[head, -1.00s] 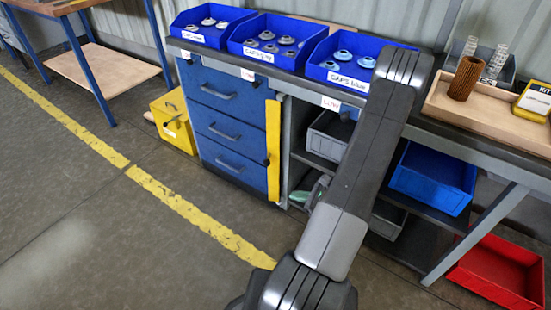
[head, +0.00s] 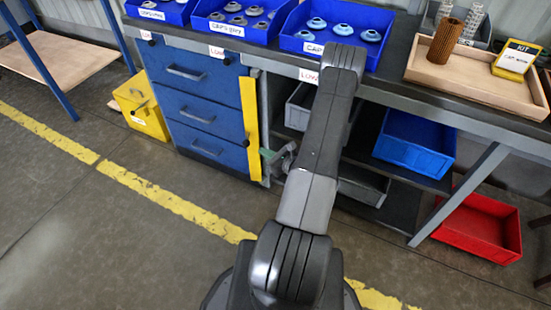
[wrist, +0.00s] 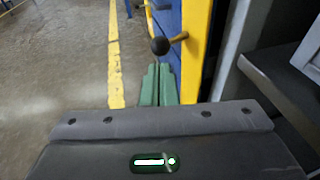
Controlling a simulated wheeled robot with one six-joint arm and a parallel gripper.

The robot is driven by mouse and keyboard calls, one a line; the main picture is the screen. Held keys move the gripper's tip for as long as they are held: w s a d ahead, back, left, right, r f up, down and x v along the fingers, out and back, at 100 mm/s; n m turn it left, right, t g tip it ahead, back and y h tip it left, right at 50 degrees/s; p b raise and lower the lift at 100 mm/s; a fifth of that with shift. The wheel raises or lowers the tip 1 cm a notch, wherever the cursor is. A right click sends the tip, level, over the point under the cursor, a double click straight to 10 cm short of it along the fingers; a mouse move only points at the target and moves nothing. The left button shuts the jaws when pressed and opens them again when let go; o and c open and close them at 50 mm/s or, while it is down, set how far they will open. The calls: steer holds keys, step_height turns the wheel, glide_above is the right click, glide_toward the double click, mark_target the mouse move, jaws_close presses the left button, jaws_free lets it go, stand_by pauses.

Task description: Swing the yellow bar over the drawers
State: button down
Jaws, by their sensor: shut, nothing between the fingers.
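The yellow bar (head: 250,128) stands upright along the right edge of the blue drawer unit (head: 200,105). In the wrist view the yellow bar (wrist: 194,50) runs up just right of my gripper. My gripper (wrist: 159,72) has its green fingers together with nothing between them. A black ball knob (wrist: 160,46) shows just beyond the fingertips, left of the bar; I cannot tell whether they touch it. In the head view my gripper (head: 272,157) is beside the bar's lower right side, partly hidden by my arm.
Blue bins of caps (head: 330,30) stand on the bench above the drawers. Grey bins and a blue bin (head: 415,143) fill the shelves at right; a red bin (head: 480,228) is on the floor. A yellow box (head: 142,105) stands left of the drawers. Floor in front is open.

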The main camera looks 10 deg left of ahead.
mark_target(245, 145)
steer(key=shift+b+x, duration=0.3)
steer(key=shift+x, duration=2.4)
steer(key=a+b, duration=0.2)
steer(key=b, duration=0.1)
steer(key=shift+w+a+f, duration=0.15)
steer(key=shift+a+f, duration=0.05)
steer(key=shift+a, duration=0.05)
steer(key=shift+w+a+r+b, duration=0.1)
steer(key=shift+a+r+b, duration=0.15)
steer(key=shift+a+b, duration=0.1)
steer(key=shift+d, duration=0.1)
